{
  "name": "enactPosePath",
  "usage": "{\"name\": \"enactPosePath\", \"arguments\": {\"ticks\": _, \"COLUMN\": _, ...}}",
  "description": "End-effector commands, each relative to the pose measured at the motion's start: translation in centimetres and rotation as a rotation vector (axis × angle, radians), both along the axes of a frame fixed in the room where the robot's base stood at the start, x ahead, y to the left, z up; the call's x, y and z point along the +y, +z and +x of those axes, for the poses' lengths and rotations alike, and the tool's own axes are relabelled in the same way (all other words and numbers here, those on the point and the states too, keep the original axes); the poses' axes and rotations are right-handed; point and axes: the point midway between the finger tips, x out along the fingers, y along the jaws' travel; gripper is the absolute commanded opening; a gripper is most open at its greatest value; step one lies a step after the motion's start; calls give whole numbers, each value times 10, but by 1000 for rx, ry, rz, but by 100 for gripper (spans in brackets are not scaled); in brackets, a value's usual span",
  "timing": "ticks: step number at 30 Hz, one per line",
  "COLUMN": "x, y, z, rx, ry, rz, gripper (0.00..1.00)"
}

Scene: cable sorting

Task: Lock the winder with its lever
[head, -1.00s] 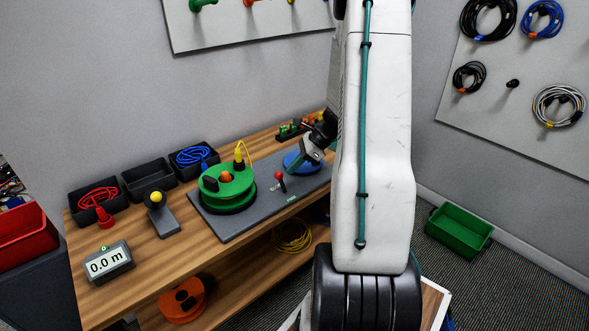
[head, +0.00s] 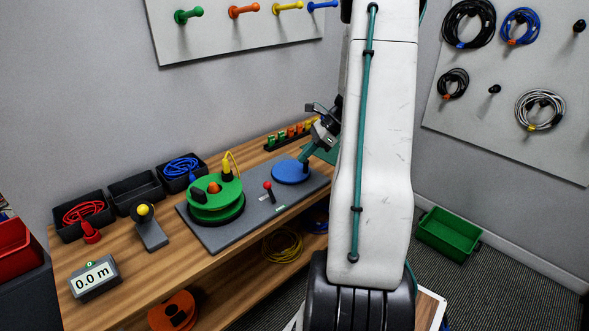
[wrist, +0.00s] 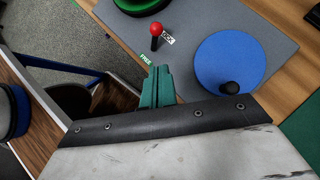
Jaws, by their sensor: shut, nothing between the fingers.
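The winder has a green reel (head: 216,211) and a blue disc (head: 287,174) on a grey plate (head: 215,245). A red-knobbed lever (head: 268,186) stands between them. In the wrist view, the lever knob (wrist: 155,28) is at the top, with a LOCK label to its right and a FREE label below it; I cannot tell which setting it is in. My gripper (head: 304,165) is over the blue disc's side, right of the lever and apart from it. In the wrist view, its teal fingers (wrist: 157,85) are together and empty. A black knob (wrist: 233,88) rises from the blue disc.
Black bins (head: 139,190) with red and blue cables stand at the back left. A yellow-knobbed stand (head: 149,230) and a 0.0 m display (head: 94,278) are at the left. A row of coloured pieces (head: 290,135) stands behind the plate.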

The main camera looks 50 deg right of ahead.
Motion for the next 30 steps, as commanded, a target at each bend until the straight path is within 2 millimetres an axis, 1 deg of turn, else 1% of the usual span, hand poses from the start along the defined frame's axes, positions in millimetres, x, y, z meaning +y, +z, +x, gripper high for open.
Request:
{"name": "enactPosePath", "arguments": {"ticks": 1, "x": -6, "y": 8, "z": -3, "rx": -1, "ry": -2, "rz": -2, "gripper": 0}}
{"name": "enactPosePath", "arguments": {"ticks": 3, "x": -11, "y": 16, "z": -5, "rx": 0, "ry": -2, "rz": -1, "gripper": 0}}
{"name": "enactPosePath", "arguments": {"ticks": 6, "x": -17, "y": 24, "z": -7, "rx": 0, "ry": -1, "rz": -1, "gripper": 0}}
{"name": "enactPosePath", "arguments": {"ticks": 9, "x": -19, "y": 28, "z": -8, "rx": 0, "ry": 1, "rz": 1, "gripper": 0}}
{"name": "enactPosePath", "arguments": {"ticks": 30, "x": -18, "y": 29, "z": -8, "rx": -7, "ry": 15, "rz": -5, "gripper": 0}}
